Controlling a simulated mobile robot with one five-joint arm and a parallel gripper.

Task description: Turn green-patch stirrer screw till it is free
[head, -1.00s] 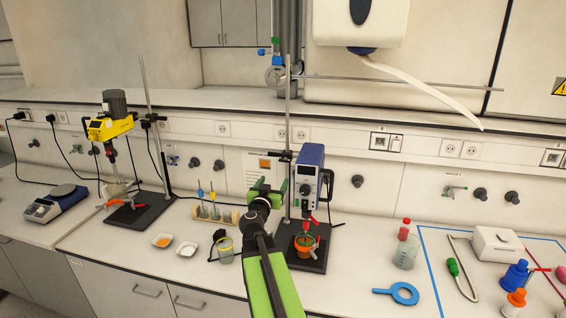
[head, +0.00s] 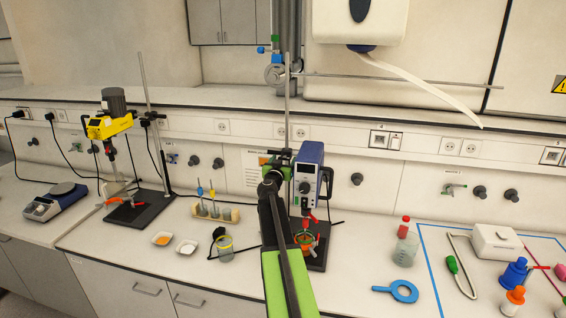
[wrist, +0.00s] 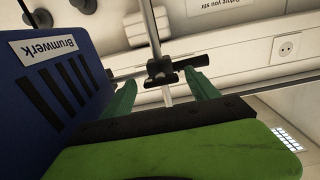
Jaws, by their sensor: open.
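The blue stirrer (head: 309,178) hangs on an upright rod (head: 289,100) over a dark base plate. Its housing (wrist: 60,65) fills the left of the wrist view. A dark clamp (wrist: 165,72) joins the rod (wrist: 154,30) to the stirrer's cross bar. My gripper (head: 278,160) is at clamp height, just left of the stirrer. In the wrist view my gripper (wrist: 161,82) is open, its green fingers on either side of the clamp's knob area. I cannot tell whether they touch it. The screw itself is not clearly seen.
A yellow stirrer (head: 108,127) stands on the left.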

